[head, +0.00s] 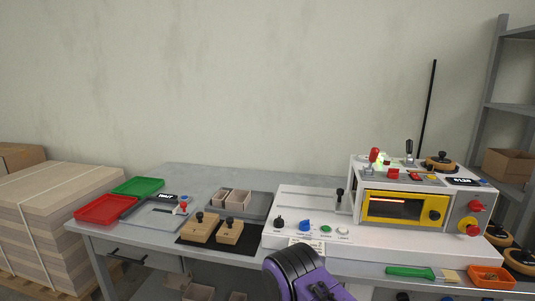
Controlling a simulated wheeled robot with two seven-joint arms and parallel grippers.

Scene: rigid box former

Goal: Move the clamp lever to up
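No lever is labelled legibly as the clamp lever. A black-knobbed lever (340,196) stands upright on the white base of the machine, left of the yellow-framed window. Another lever (409,150) with a dark handle stands roughly upright on top of the machine. A red-knobbed lever (375,156) stands to its left. A small red-handled clamp (183,206) sits on the grey plate at the left of the table. A purple and black link of my arm shows at the bottom centre, in front of the machine base. I see neither gripper's fingers.
The white machine (460,206) fills the right of the table. Wooden blocks with knobs (201,229) lie on a dark mat. Red (103,209) and green (138,186) trays are at the left. A green-handled tool (408,272) lies at the front right. The table's back left is clear.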

